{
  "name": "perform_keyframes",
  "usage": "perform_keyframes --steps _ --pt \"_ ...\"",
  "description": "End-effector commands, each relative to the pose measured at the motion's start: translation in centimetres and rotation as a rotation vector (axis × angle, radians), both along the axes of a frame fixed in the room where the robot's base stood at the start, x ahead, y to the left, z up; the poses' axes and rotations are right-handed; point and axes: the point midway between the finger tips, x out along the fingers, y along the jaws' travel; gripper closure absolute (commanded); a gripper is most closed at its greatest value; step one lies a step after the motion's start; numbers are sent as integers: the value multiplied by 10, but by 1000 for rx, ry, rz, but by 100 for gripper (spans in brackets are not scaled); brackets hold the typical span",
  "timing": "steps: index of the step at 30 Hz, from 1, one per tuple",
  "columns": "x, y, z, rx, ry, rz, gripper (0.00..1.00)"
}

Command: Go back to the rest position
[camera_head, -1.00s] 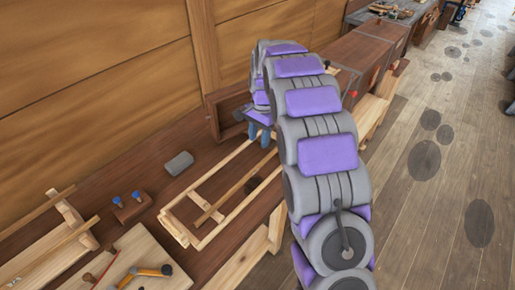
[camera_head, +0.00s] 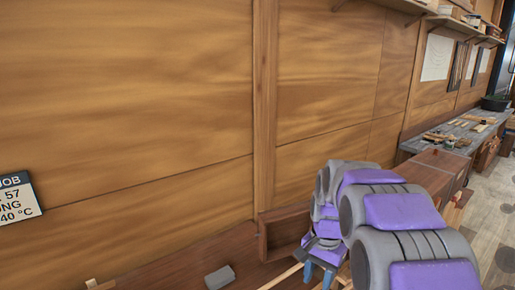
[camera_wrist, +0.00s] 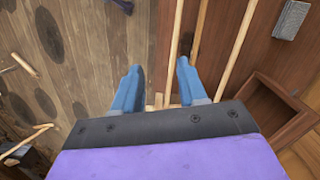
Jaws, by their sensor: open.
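My gripper (camera_head: 318,275) shows at the lower right in the head view, at the end of my grey and purple arm, with its blue fingers pointing down over the bench. In the wrist view my gripper (camera_wrist: 158,78) has its two blue fingers apart and nothing between them. Pale wooden rails (camera_wrist: 172,50) of the frame on the bench lie beyond and below the fingers. The fingertips look apart from the rails, though the exact height cannot be told.
A grey block (camera_head: 219,278) lies on the bench, and also shows in the wrist view (camera_wrist: 291,19). An open brown wooden box (camera_head: 285,232) stands by the wall near my gripper. A plank wall (camera_head: 130,110) rises behind. A further workbench (camera_head: 455,135) holds tools at right.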

Motion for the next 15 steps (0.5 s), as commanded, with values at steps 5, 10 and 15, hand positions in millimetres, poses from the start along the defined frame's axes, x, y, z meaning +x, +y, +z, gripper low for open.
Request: perform_keyframes --steps 5,10,15 --pt "-61 4 13 -1 5 123 58" --pt "-118 7 17 2 8 242 58" --pt "-177 9 14 6 17 364 58"
